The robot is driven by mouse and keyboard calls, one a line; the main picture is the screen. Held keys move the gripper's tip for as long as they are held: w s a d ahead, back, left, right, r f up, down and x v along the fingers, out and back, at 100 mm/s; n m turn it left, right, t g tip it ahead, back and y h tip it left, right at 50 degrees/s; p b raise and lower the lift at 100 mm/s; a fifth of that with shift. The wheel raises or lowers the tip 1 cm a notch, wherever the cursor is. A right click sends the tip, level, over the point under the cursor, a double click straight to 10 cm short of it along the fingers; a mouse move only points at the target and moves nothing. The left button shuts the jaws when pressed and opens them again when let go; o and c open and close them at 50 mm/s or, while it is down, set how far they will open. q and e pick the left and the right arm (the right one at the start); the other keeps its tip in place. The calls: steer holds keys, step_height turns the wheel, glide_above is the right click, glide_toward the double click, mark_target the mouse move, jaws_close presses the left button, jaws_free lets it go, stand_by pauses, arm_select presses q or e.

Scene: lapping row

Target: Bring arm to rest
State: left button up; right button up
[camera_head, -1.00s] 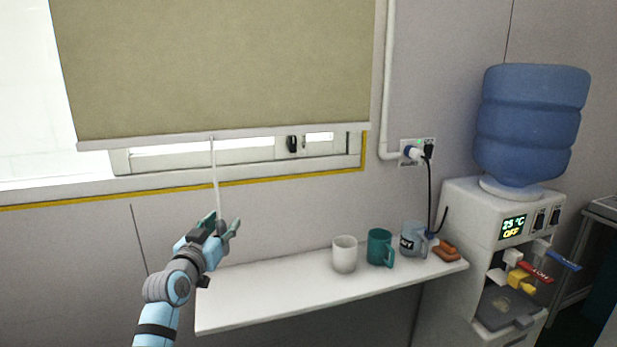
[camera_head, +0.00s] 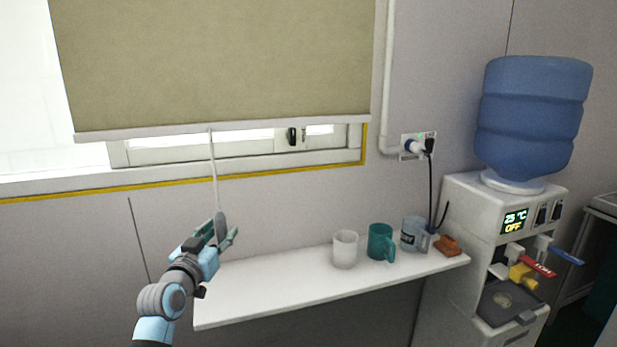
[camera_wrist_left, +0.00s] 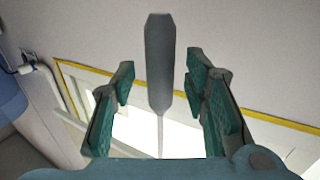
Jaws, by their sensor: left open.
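My left gripper (camera_head: 222,236) is in front of the wall below the window, at the left end of the white shelf. The grey pull (camera_head: 220,227) of the blind's cord hangs at the gripper. In the left wrist view the pull (camera_wrist_left: 160,62) lies between the two open green fingers (camera_wrist_left: 162,95), with a gap on each side. The cord (camera_head: 213,170) runs up from it to the bottom bar of the beige blind (camera_head: 215,65), which covers most of the window. My right gripper is not in view.
The white shelf (camera_head: 290,290) carries a white cup (camera_head: 345,250), a teal mug (camera_head: 379,242), a clear mug (camera_head: 411,235) and a brown object (camera_head: 447,245). A water dispenser (camera_head: 480,215) with a blue bottle (camera_head: 530,120) stands at right. The shelf's left part is bare.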

mark_target(212, 158)
arm_select(q)
steer(key=shift+w+d+r, duration=0.1)
steer(key=shift+w+r, duration=0.1)
steer(key=shift+w, duration=0.35)
steer(key=shift+w+d+r, duration=0.1)
steer(key=shift+w+r, duration=0.1)
steer(key=shift+w, duration=0.3)
step_height(212, 158, up, 16)
steer(key=p, duration=0.9)
steer(key=shift+s, duration=0.15)
steer(key=shift+a+r+p, duration=0.1)
steer(key=shift+r+p, duration=0.25)
steer(key=shift+r, duration=0.15)
steer(key=shift+f, duration=0.1)
